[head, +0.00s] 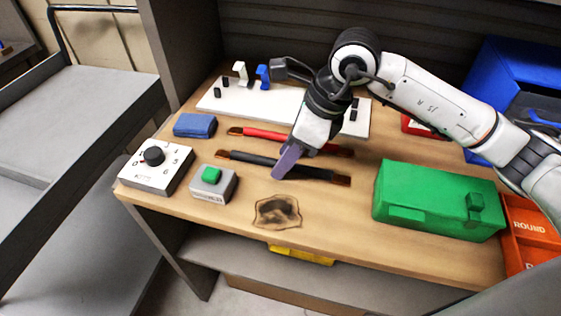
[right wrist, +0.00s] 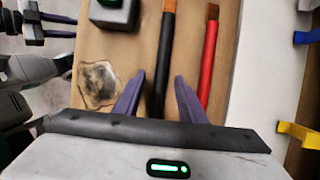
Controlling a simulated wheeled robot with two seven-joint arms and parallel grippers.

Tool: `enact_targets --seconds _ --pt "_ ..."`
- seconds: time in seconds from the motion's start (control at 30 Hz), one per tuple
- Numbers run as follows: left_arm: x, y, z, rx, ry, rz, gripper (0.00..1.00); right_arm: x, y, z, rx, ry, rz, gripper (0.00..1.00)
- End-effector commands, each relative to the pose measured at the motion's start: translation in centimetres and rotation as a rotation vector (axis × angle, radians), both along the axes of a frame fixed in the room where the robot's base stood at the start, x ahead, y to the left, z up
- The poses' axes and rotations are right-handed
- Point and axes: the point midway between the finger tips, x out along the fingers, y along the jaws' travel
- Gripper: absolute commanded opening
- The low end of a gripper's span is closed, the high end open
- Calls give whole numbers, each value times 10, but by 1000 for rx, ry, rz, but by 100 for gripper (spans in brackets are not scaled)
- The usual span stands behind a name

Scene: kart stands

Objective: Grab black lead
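The black lead (head: 262,161) lies on the wooden bench top, with copper-coloured ends. A red lead (head: 262,134) lies behind it, roughly parallel. My right gripper (head: 284,168) points down over the black lead's middle in the head view and hides part of it. In the right wrist view the purple fingers (right wrist: 158,95) are apart, with the black lead (right wrist: 166,55) running between them and the red lead (right wrist: 208,65) to the right. Whether the fingers touch the lead, I cannot tell. My left gripper (right wrist: 62,26) shows only in the right wrist view, its fingers apart and empty.
A green box (head: 430,200) stands right of the leads. A grey green-button box (head: 212,183), a dial box (head: 157,166) and a blue block (head: 195,125) sit left. A white board (head: 240,100) lies behind. A scorched patch (head: 277,212) is in front.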

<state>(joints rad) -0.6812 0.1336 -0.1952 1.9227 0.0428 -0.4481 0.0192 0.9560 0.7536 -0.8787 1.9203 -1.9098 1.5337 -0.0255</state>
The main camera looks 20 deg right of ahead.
Motion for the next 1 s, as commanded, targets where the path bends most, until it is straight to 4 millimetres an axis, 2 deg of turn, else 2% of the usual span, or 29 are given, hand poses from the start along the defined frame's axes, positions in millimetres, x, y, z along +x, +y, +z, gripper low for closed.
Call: enact_targets --seconds 0.17,0.3,0.37,0.4,0.73,0.87,1.0 --pt "2 2 0 2 -3 2 31 0 0 0 0 0 1 36" --pt "2 2 0 2 -3 2 31 0 0 0 0 0 1 12" --pt "1 2 0 2 -2 2 31 0 0 0 0 0 1 2" --pt "1 2 0 3 -1 1 31 0 0 0 0 0 1 0" --pt "-3 1 -2 3 6 1 31 0 0 6 1 -2 1 0" --pt "-3 1 -4 2 7 0 31 1 0 26 1 -7 2 0" --pt "-4 0 -5 2 7 -1 31 1 1 56 2 -8 2 0"
